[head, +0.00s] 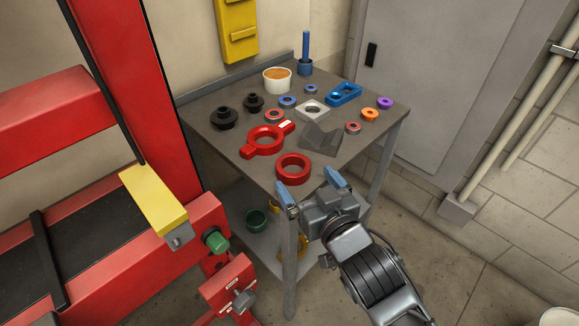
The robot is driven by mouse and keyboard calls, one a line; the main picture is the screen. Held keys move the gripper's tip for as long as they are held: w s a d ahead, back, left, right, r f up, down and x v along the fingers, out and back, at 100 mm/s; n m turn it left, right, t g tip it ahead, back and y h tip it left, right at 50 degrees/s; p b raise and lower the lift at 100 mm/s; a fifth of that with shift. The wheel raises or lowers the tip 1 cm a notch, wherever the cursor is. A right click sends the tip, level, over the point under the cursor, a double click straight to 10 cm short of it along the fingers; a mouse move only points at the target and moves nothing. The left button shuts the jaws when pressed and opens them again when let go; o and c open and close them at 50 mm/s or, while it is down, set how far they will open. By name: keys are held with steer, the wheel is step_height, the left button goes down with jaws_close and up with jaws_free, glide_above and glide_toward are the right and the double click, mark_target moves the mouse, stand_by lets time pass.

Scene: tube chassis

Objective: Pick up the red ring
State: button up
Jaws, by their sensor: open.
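A plain thick red ring (293,179) lies flat near the front corner of the grey table (229,148), its hole facing up. My gripper (311,184) is open, its two blue-tipped fingers apart with nothing visible between them. It is just in front of and to the right of the ring in the head view, by the table's front corner. The ring looks clear of the fingers, though I cannot tell the exact height or gap.
A grey V-shaped block (321,141) lies behind the ring. Small red-rimmed rings (353,128), black parts (224,119), a blue part (344,95) and a white cup (277,83) stand farther back. A red frame (150,100) rises at left; a grey cabinet (430,80) is behind.

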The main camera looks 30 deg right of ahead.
mark_target(293, 166)
steer(key=w, duration=0.5)
steer(key=shift+w+a+f+p, duration=0.1)
steer(key=shift+p, duration=0.3)
steer(key=shift+w+f, duration=0.15)
steer(key=shift+w, duration=0.4)
steer(key=shift+c, duration=0.4)
steer(key=c, duration=0.9)
steer(key=shift+c, duration=0.2)
